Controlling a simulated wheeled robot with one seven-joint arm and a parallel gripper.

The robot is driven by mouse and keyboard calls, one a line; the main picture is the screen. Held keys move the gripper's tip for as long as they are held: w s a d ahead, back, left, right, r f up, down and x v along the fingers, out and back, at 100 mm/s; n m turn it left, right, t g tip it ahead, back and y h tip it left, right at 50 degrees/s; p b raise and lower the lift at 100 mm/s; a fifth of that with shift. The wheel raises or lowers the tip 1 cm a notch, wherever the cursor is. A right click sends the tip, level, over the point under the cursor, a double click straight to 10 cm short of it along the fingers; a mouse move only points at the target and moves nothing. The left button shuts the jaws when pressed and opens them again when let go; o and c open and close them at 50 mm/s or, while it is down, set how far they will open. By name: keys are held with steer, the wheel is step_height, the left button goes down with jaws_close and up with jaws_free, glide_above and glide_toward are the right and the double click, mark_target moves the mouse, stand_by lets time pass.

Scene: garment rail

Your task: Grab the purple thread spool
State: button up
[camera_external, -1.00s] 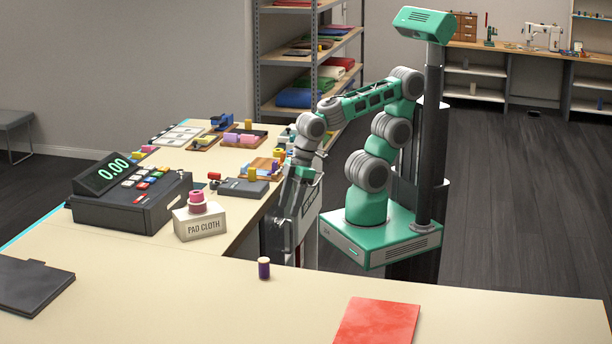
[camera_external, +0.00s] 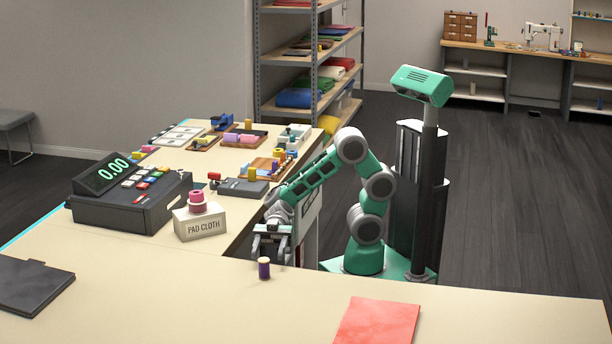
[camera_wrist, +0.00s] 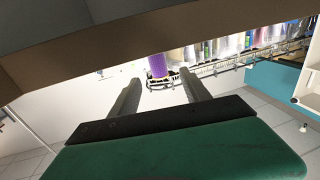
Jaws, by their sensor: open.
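The purple thread spool (camera_external: 264,269) stands upright on the pale counter near its inner edge, with a light top. My gripper (camera_external: 270,250) is just behind the spool in the external view, low at the counter's edge, with its fingers pointing toward the spool. In the wrist view the purple spool (camera_wrist: 158,66) shows beyond and between the two finger tips of my gripper (camera_wrist: 160,88). The fingers are apart, with nothing between them. A gap seems to lie between the fingers and the spool, but its depth is hard to judge.
The counter (camera_external: 180,300) is clear around the spool. A pad cloth box (camera_external: 200,223) with pink spools and a cash register (camera_external: 130,195) stand to the left. A red folder (camera_external: 377,322) lies to the right, a dark folder (camera_external: 32,285) at far left.

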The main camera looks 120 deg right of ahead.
mark_target(264, 264)
steer(key=p+x, duration=0.1)
steer(key=x, duration=0.6)
jaws_close()
stand_by(0.4)
